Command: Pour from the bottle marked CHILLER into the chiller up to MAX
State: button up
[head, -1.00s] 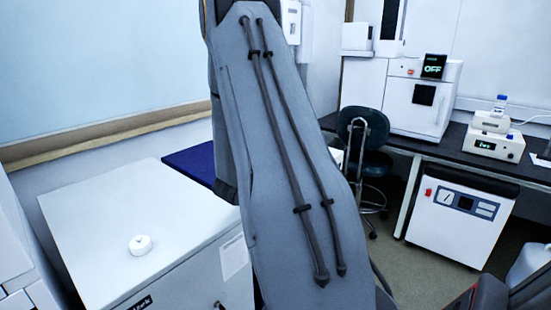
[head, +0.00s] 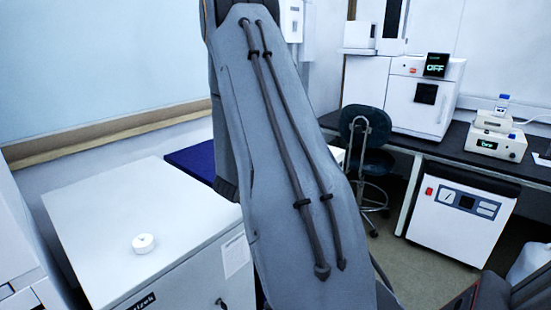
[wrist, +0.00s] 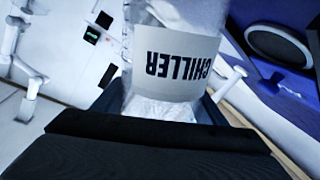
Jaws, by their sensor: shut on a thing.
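A clear bottle (wrist: 125,30) with a white label (wrist: 180,63) reading CHILLER, upside down in the wrist view, is between the dark jaws of my gripper (wrist: 165,108). My gripper is shut on it; the jaws hide its near end. In the head view a pale, partly cut-off shape (head: 528,262) at the lower right edge looks like this bottle, beside dark arm parts. A white unit (head: 450,228) with a red switch, a gauge and a small display stands under the bench; it looks like the chiller. No MAX mark is readable.
A white cabinet (head: 110,215) with a round white cap (head: 143,243) on top stands at left. A dark stool (head: 366,135) is beside the black bench (head: 410,142), which carries instruments, one with a screen reading OFF (head: 435,65). Floor shows before the unit. My arm covers the middle.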

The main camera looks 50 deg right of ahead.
jog(key=shift+s+p, duration=0.1)
jog(key=shift+p, duration=0.25)
jog(key=shift+s+f+n, duration=0.1)
jog(key=shift+f+n, duration=0.05)
jog(key=shift+n, duration=0.35)
jog(key=shift+s+f+n+p, duration=0.15)
jog(key=shift+n+p, duration=0.25)
jog(key=shift+p, duration=0.3)
jog(key=shift+f+n+g, duration=0.1)
jog(key=shift+n+g, duration=0.2)
jog(key=shift+g, duration=0.1)
jog(key=shift+s+f+n+p, duration=0.2)
jog(key=shift+n+p, duration=0.1)
jog(key=shift+p, duration=0.15)
jog(key=shift+f+n+p, duration=0.2)
jog(key=shift+n+p, duration=0.15)
jog(key=shift+n, duration=0.05)
jog(key=shift+f, duration=0.15)
jog(key=shift+s, duration=0.1)
